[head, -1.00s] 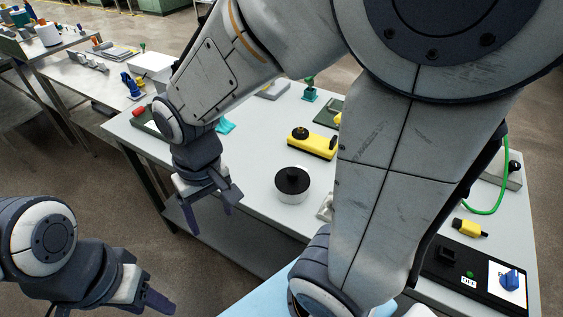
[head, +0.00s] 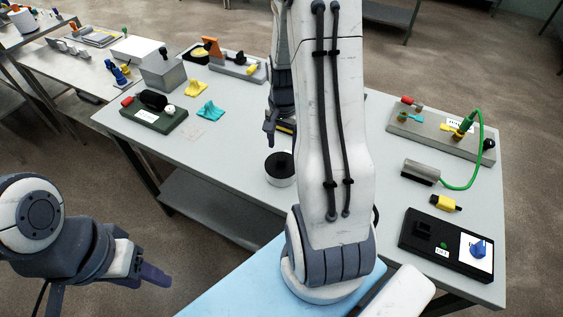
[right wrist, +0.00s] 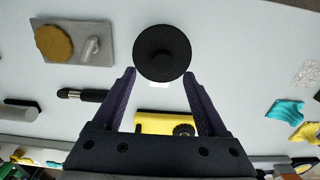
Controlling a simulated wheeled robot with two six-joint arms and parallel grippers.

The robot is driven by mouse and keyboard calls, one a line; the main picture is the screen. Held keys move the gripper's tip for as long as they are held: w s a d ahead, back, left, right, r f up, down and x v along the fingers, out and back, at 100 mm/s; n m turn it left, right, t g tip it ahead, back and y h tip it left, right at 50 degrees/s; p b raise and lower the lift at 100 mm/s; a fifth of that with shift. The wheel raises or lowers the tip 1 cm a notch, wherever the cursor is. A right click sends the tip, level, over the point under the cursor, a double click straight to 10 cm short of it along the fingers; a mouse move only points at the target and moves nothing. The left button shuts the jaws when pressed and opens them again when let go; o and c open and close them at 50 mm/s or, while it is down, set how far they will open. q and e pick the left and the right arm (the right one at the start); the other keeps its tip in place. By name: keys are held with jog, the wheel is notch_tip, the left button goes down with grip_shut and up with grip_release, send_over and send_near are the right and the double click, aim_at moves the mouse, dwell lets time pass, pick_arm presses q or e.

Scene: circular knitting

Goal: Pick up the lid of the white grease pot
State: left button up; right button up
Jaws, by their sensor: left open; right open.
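The white grease pot (head: 280,178) stands on the grey table, its black lid (head: 280,162) on top. In the right wrist view the round black lid (right wrist: 162,53) is seen from above, just beyond the fingertips and lined up with the gap between them. My right gripper (head: 272,132) is open and empty, above the table and behind the pot in the head view; its fingers also show in the right wrist view (right wrist: 160,78). My left gripper (head: 155,275) is open and empty, off the table at lower left.
A yellow block with a black knob (right wrist: 165,124) lies below my right fingers, mostly hidden in the head view. A green box (head: 155,115), yellow and teal pieces (head: 210,111), and a grey bar with a green cable (head: 420,128) stand around. A black control box (head: 430,235) is at right.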

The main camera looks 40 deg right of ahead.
aim_at(281, 156)
jog(key=shift+w+a+f+p, duration=0.15)
jog(key=shift+f+p, duration=0.55)
jog(key=shift+f, duration=2)
grip_shut()
jog(key=shift+r, duration=0.1)
